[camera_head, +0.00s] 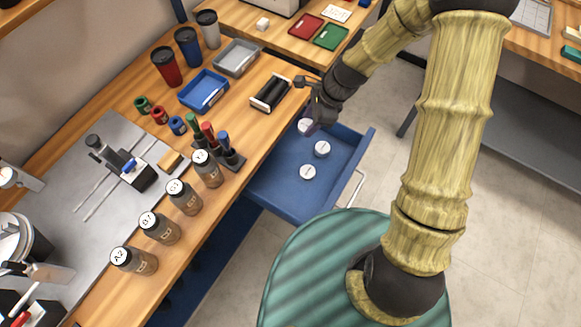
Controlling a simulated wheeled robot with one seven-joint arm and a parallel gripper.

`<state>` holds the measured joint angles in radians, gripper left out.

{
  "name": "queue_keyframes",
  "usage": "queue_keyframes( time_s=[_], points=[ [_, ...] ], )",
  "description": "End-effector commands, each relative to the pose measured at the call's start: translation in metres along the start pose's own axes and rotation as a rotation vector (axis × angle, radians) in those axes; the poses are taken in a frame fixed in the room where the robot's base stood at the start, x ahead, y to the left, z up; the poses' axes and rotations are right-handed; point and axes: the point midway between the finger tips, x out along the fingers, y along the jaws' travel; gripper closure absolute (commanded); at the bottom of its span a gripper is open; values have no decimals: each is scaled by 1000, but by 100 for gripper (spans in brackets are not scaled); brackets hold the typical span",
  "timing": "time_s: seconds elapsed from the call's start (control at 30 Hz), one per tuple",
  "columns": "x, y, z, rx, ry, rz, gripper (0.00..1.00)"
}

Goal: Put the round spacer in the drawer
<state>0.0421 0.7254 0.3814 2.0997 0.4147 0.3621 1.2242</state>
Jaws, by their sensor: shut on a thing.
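The blue drawer (276,196) stands open below the front edge of the wooden bench. Two round spacers, pale-topped discs, lie on its floor, one near the middle (322,149) and one nearer the front (308,172). My gripper (308,119) is over the drawer's back left part, by the bench edge. It is shut on a third round spacer (304,125), also pale-topped. The fingers are small and dark here and partly cover that spacer. I cannot tell whether it touches the drawer floor.
On the bench beside the drawer are a black roller in a frame (270,92), a blue tray (203,91) and a marker stand (234,160). Several labelled bottles (184,197) line the bench's front edge. Floor is clear at right.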

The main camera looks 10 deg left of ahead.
Motion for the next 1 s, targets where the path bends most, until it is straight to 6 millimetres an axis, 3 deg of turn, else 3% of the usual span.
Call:
queue_keyframes(
  time_s=[0.2, 0.4, 0.8, 1.0],
  points=[
    [13, 23, 31, 335, 2, -142, 85],
    [14, 37, 44, 520, 2, -219, 85],
    [14, 38, 46, 552, 2, -227, 85],
    [38, 39, 35, 554, 3, -222, 85]
  ],
)
